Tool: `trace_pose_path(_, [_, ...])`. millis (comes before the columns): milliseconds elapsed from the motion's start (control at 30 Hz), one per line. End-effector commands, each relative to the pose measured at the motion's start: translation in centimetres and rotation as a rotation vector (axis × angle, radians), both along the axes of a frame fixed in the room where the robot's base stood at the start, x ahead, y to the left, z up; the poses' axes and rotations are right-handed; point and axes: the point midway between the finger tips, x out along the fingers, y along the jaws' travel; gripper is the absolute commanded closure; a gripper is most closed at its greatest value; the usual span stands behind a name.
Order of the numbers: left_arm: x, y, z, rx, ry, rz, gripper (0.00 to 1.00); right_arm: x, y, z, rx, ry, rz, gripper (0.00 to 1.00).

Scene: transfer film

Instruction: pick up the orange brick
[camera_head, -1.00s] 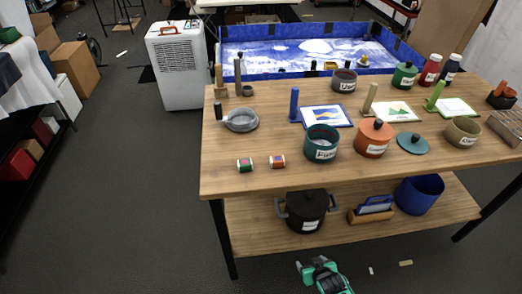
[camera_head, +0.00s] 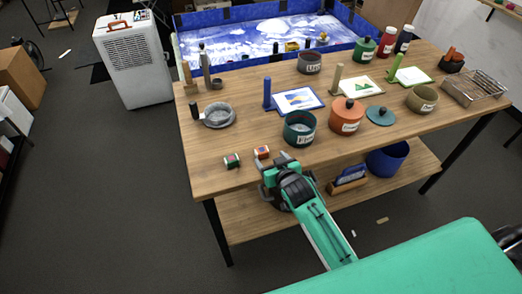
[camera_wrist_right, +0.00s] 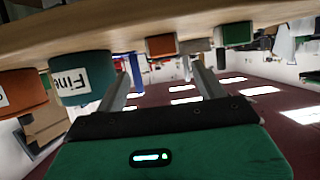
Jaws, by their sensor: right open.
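The orange brick (camera_head: 262,152), a small block with a pale label, lies on the wooden tabletop near its front edge. In the right wrist view the orange brick (camera_wrist_right: 160,45) appears upside down, ahead of and between the fingers. My right gripper (camera_head: 275,164) is at the table's front edge, just in front of the brick and slightly right. It is open and empty; both fingers show apart in the wrist view (camera_wrist_right: 161,72). Contact with the brick is not visible. My left gripper is not in view.
A green brick (camera_head: 232,160) lies just left of the orange one. A dark green labelled pot (camera_head: 299,128) stands close on the right, with an orange lidded pot (camera_head: 346,117) beyond. A grey round dish (camera_head: 219,116) is behind left. The lower shelf (camera_head: 240,221) lies under the tabletop.

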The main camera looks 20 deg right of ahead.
Motion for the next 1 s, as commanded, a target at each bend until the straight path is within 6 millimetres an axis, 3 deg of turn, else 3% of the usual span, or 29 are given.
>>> trace_pose_path(700, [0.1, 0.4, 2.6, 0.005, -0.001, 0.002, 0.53, 5.7, 1.0, -2.8, 0.001, 0.001, 0.000, 0.29])
trace_pose_path(1000, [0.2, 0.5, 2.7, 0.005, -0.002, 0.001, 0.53, 6.6, 1.1, -3.4, 0.000, 0.000, 0.000, 0.29])
